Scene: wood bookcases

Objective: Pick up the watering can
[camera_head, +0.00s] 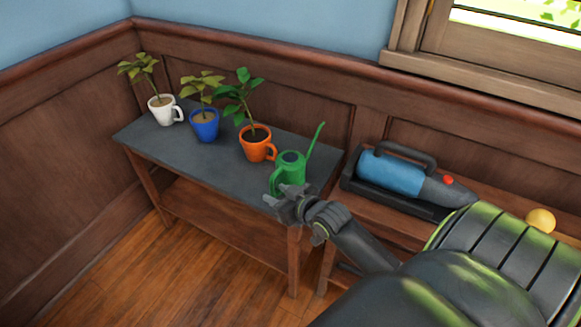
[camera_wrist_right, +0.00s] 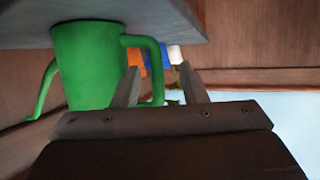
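The green watering can (camera_head: 289,172) stands upright at the right end of the dark-topped table (camera_head: 222,165), its thin spout pointing up and right. My right gripper (camera_head: 284,201) is just in front of the can, at the table's near edge. In the right wrist view the picture is upside down. There the can (camera_wrist_right: 86,65) is large at left, and its handle (camera_wrist_right: 155,68) shows between the two spread fingers of the right gripper (camera_wrist_right: 160,82). The fingers look open and not closed on it; I cannot tell how deep the handle lies. My left gripper is not in view.
White (camera_head: 165,110), blue (camera_head: 204,125) and orange (camera_head: 256,144) mugs with plants stand left of the can. A blue handheld device (camera_head: 400,176) in a black tray and a yellow ball (camera_head: 540,220) lie on the wooden unit at right.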

